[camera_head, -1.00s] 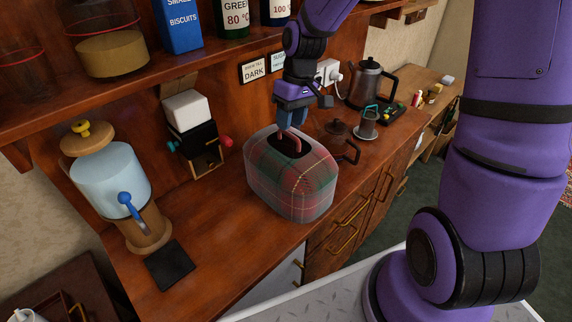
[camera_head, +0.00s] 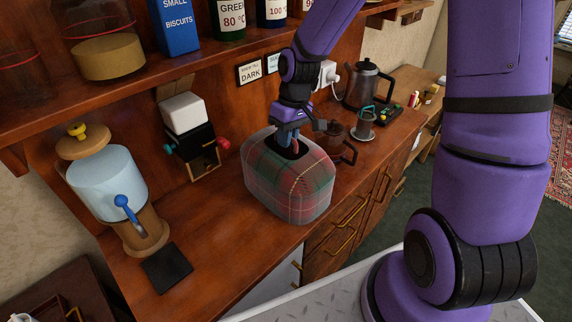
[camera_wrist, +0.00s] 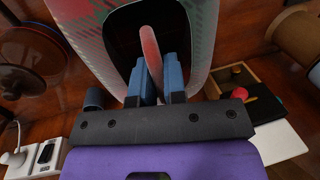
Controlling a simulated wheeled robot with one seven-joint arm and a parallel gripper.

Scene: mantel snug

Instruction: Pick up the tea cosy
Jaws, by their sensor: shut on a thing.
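The tea cosy (camera_head: 290,186) is a rounded tartan cover in red and green with a dark opening in its top. It sits on the wooden counter (camera_head: 225,235) in the head view, and its tartan side (camera_wrist: 95,15) fills the top of the wrist view. My gripper (camera_head: 288,140) reaches down from above to the opening. In the wrist view my gripper (camera_wrist: 157,75) has its blue fingers shut on a pinkish-red loop (camera_wrist: 151,50) at the opening. Whether the cosy's underside touches the counter is hidden.
A glass water dispenser (camera_head: 110,185) and a black mat (camera_head: 167,268) are to the left. A hand-cranked box (camera_head: 192,140) stands behind. A brown teapot (camera_head: 335,140), a glass press (camera_head: 364,124) and a kettle (camera_head: 368,85) stand to the right. A shelf (camera_head: 130,88) overhangs the counter.

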